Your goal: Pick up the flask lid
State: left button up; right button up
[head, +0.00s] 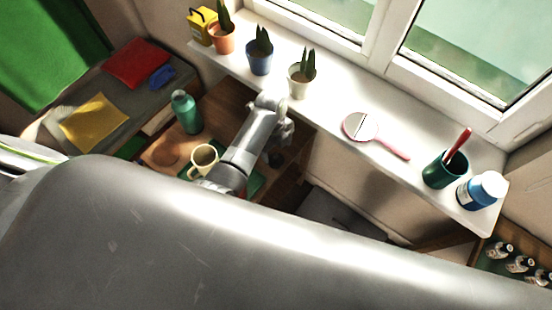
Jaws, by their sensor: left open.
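A teal green flask (187,115) stands upright on the wooden table, left of my left arm. Its top end, where a lid (179,96) appears to sit, is small in the view, and I cannot make out a seam. My left gripper (280,118) is open and appears empty, to the right of the flask and apart from it, near the windowsill edge. Its fingers are small and partly hidden by its own wrist. My right gripper is not in view.
A cream mug (204,160) stands on the table beside my left arm. The windowsill (330,105) carries potted plants (260,55), a pink hand mirror (362,127), a green cup (444,170) and a blue-and-white bottle (481,190). My grey body hides the foreground.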

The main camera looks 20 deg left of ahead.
aim_at(276, 157)
pick_arm(q)
jog(key=f, duration=0.4)
jog(key=shift+s+a+f, duration=0.15)
jog(key=shift+a, duration=0.05)
jog(key=shift+d+f, duration=0.1)
jog(key=shift+f, duration=0.35)
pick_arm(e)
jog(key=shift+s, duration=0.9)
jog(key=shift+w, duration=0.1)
pick_arm(q)
jog(key=c, duration=1.1)
jog(key=shift+c, duration=0.2)
